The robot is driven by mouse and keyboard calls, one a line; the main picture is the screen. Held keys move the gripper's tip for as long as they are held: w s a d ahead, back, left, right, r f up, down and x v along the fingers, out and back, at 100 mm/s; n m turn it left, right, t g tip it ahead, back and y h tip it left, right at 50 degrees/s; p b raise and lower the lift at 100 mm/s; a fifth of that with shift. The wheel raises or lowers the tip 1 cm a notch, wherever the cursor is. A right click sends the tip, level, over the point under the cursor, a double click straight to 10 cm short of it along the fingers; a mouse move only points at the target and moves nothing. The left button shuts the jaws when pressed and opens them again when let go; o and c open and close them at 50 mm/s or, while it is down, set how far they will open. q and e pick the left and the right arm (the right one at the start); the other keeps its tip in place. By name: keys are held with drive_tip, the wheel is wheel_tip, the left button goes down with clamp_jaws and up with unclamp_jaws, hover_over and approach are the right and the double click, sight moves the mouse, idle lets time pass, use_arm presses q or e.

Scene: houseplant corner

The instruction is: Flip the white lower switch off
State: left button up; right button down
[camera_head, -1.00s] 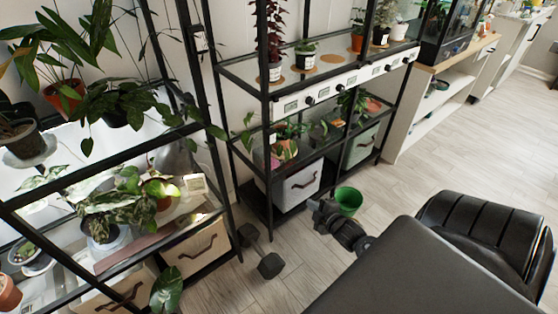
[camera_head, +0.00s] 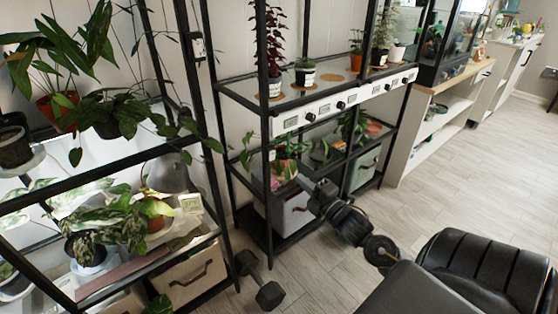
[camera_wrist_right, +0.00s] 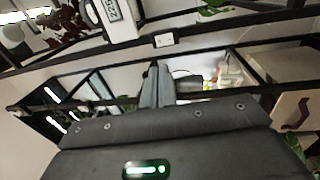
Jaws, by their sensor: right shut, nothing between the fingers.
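A small white plate with dark marks (camera_wrist_right: 164,40) shows on a dark bar in the right wrist view, beyond my fingers; I cannot tell for sure whether it is the white lower switch or which way it is set. In the head view a small black and white fitting (camera_head: 198,45) sits by the left shelf's post, too small to read. My right gripper (camera_head: 305,184) is in front of the middle shelf's lower part, below its white control strip. Its fingers (camera_wrist_right: 156,86) are shut and empty, touching nothing that I can see. My left gripper is out of view.
The white control strip (camera_head: 345,99) with knobs runs along the middle shelf. Plants crowd the left shelf, with a terracotta pot (camera_head: 58,111). A dumbbell (camera_head: 259,283) lies on the floor. A fabric bin (camera_head: 297,212) stands behind my right arm. The floor at right is clear.

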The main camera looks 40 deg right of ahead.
sight(273, 154)
drive_tip(key=w, duration=0.3)
drive_tip(key=w+r, duration=0.1)
drive_tip(key=w, duration=0.6)
drive_tip(key=shift+w+d+r, duration=0.15)
drive_tip(key=shift+w, duration=0.2)
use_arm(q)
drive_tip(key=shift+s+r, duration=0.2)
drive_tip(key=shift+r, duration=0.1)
use_arm(e)
drive_tip(key=shift+w, duration=0.55)
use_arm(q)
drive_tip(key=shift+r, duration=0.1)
use_arm(e)
drive_tip(key=shift+r, duration=0.1)
